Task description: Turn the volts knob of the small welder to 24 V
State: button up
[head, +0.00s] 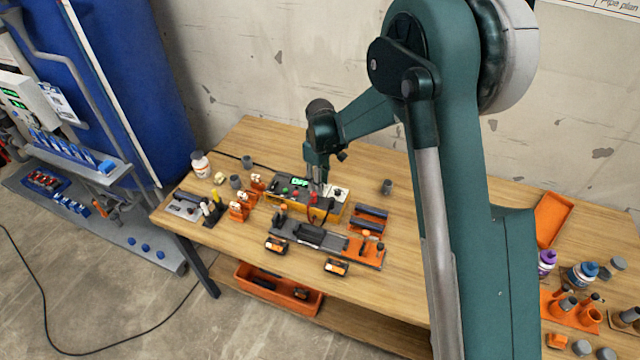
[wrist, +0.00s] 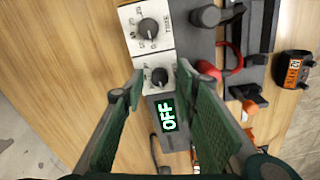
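The small welder (head: 325,210) is a yellow-based box with a grey top on the wooden table. Its green display (wrist: 168,116) reads OFF in the wrist view. Two black knobs sit on white dial plates: a nearer knob (wrist: 159,77) beside the display and a farther knob (wrist: 148,29) beyond it. The small dial lettering is too blurred to read surely, so I cannot confirm which is the volts knob. My gripper (wrist: 159,80) is open over the welder, its fingertips on either side of the nearer knob; contact cannot be told. It also shows in the head view (head: 317,182).
The wooden table (head: 245,140) carries orange holders (head: 240,211), a white bottle (head: 200,163) and batteries (head: 336,267) around the welder. A red cable loop (wrist: 232,58) and a dark cylindrical post (wrist: 205,17) stand right of the dials in the wrist view.

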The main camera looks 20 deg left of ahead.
jog(key=shift+f, duration=0.2)
jog(key=c, duration=0.9)
jog(key=shift+m+b, duration=0.3)
jog(key=shift+m, duration=0.1)
jog(key=m+b, duration=0.1)
jog(key=m, duration=0.2)
jog(key=shift+f+m, duration=0.1)
jog(key=shift+m, duration=0.2)
jog(key=shift+m+b, duration=0.85)
jog(key=shift+m, duration=1.35)
